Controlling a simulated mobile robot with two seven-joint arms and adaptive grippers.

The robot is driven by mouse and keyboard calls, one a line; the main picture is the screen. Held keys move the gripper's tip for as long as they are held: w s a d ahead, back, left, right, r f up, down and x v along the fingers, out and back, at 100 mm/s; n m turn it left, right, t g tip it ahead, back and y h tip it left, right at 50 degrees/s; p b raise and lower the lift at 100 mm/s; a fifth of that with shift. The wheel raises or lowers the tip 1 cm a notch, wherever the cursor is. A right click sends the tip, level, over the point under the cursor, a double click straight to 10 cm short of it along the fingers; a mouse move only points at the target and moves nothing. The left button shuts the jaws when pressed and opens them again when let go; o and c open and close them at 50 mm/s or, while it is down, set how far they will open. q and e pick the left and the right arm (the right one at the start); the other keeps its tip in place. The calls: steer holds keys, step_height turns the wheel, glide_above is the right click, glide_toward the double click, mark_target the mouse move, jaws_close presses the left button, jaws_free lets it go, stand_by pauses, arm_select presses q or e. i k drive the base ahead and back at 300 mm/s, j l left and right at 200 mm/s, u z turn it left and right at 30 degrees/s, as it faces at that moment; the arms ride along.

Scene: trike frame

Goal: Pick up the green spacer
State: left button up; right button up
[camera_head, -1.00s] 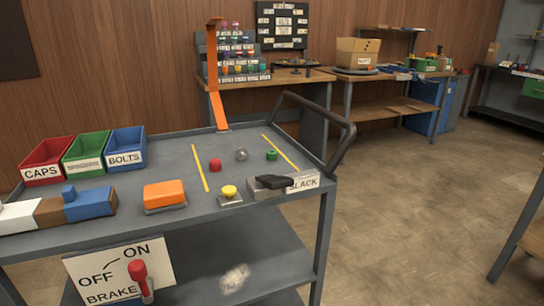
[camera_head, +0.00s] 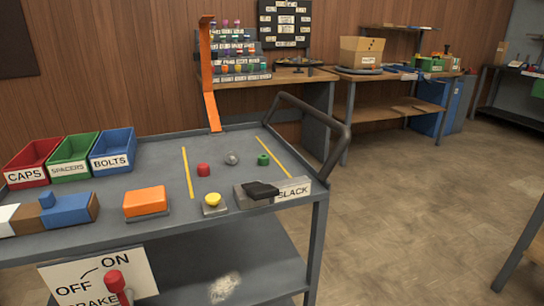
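The green spacer (camera_head: 263,159) is a small green cylinder standing on the grey cart top (camera_head: 150,215), near its right end beside the right yellow line. A silver ball-like part (camera_head: 232,158) and a red cylinder (camera_head: 203,170) lie to its left, apart from it. The green bin labelled SPACERS (camera_head: 71,158) stands at the cart's back left, between the red CAPS bin (camera_head: 30,165) and the blue BOLTS bin (camera_head: 112,150). Neither of my grippers shows in the view.
A black-topped block with a SLACK sign (camera_head: 292,192) sits at the cart's front right edge. A yellow button (camera_head: 212,201) and an orange block (camera_head: 144,201) are nearby. An orange upright strip (camera_head: 207,80) rises at the back. A dark handle bar (camera_head: 320,115) bounds the right end.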

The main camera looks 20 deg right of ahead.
mark_target(263, 159)
steer(key=i+l, duration=0.1)
steer(key=l, duration=0.35)
steer(key=i+l, duration=0.15)
steer(key=l, duration=0.3)
steer(key=i+l, duration=0.1)
steer(key=l, duration=0.35)
steer(key=i+l+u, duration=0.1)
steer(key=l, duration=0.35)
steer(key=i+l, duration=0.15)
steer(key=l, duration=0.3)
